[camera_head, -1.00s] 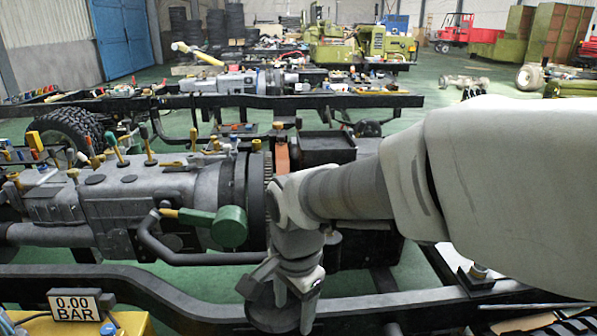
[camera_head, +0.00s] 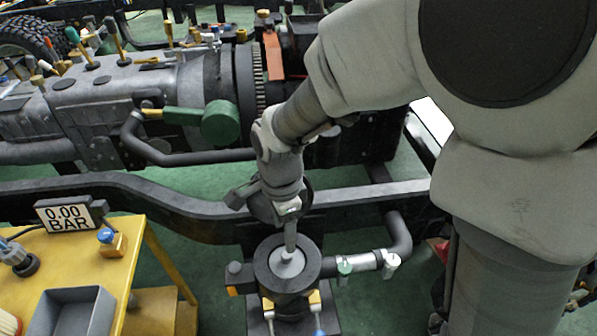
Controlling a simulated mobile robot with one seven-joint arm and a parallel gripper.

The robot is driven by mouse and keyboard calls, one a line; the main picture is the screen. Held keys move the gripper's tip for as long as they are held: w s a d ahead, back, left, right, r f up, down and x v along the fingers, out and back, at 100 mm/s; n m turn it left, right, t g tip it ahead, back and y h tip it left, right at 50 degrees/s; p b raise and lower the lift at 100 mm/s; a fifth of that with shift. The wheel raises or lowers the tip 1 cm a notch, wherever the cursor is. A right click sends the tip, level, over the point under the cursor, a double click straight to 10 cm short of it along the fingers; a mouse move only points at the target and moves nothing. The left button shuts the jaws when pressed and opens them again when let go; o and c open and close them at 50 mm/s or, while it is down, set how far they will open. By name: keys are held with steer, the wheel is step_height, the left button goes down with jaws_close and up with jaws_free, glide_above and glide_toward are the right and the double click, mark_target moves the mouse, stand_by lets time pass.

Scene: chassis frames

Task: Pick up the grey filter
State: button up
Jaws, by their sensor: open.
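A light grey round piece (camera_head: 287,266), which looks like the grey filter, sits inside a dark round housing (camera_head: 264,281) at the lower middle of the head view. My gripper (camera_head: 266,212) points down above the housing, at its far side. It is open, with one finger out to the left and the other reaching down in line with the grey piece. The nearer finger overlaps the piece in the picture, so I cannot tell whether they touch. The lower part of the piece is hidden in the housing.
A pipe (camera_head: 362,262) leaves the housing to the right. A dark frame rail (camera_head: 170,205) runs behind it, with the engine (camera_head: 130,95) beyond. At left, a yellow table (camera_head: 60,262) bears a 0.00 BAR display (camera_head: 68,214) and a grey tray (camera_head: 72,314).

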mark_target(287, 255)
step_height(287, 255, down, 10)
steer(key=b, duration=0.3)
steer(key=shift+d+r, duration=0.1)
steer(key=shift+d, duration=0.05)
steer(key=shift+r, duration=0.1)
jaws_close()
steer(key=shift+w, duration=0.1)
stand_by(1.2)
